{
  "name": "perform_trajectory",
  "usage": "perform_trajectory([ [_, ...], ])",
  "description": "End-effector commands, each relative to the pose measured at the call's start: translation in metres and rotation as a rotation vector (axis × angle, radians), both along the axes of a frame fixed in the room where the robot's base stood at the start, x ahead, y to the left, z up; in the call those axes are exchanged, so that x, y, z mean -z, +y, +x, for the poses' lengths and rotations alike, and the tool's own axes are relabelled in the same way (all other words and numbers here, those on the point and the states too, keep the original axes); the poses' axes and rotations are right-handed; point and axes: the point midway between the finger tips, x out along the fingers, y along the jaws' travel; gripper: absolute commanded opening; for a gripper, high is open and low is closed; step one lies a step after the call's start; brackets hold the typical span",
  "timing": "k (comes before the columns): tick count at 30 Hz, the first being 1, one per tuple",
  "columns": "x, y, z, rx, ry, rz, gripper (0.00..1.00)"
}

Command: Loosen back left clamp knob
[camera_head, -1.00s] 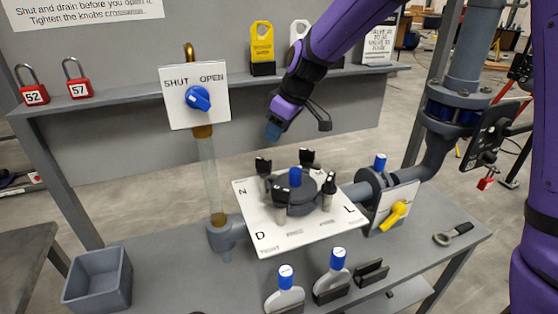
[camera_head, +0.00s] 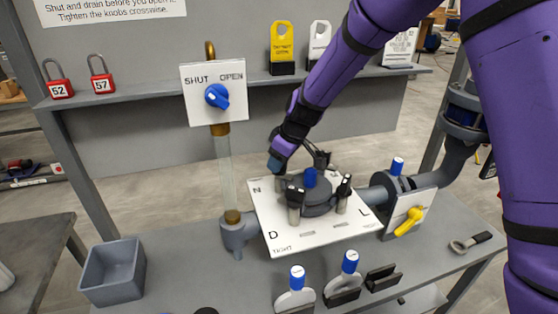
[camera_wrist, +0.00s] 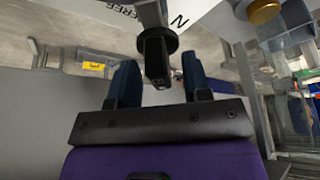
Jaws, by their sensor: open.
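The filter housing (camera_head: 318,197) stands on a white plate (camera_head: 345,228) marked N, D and L, with black clamp knobs around its blue-capped top. My gripper (camera_head: 276,165) is at the back left of the housing, pointing down and covering the back left clamp knob in the head view. In the wrist view a black knob (camera_wrist: 157,58) on its stem is between the two open blue fingers of my gripper (camera_wrist: 159,80). Gaps show on both sides of the knob. The front left knob (camera_head: 295,194) and right knob (camera_head: 344,187) stand upright.
A valve panel (camera_head: 205,110) and clear pipe (camera_head: 224,170) stand left of the plate. A yellow-handled valve (camera_head: 409,222) is to the right. Blue-topped pieces (camera_head: 297,280) line the bench front. A grey bin (camera_head: 112,270) is at the left.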

Motion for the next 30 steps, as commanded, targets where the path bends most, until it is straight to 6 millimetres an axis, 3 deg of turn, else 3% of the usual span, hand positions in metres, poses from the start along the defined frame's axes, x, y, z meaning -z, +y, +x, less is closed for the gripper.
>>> perform_trajectory([
  [9,0.0015,0.0007,0.0005,0.0,0.0,0.001,0.42],
  [15,0.0014,0.0006,0.0005,0.0,0.0,0.0,0.0],
  [30,0.0012,0.0009,0.0001,0.112,-0.001,-0.001,0.0],
])
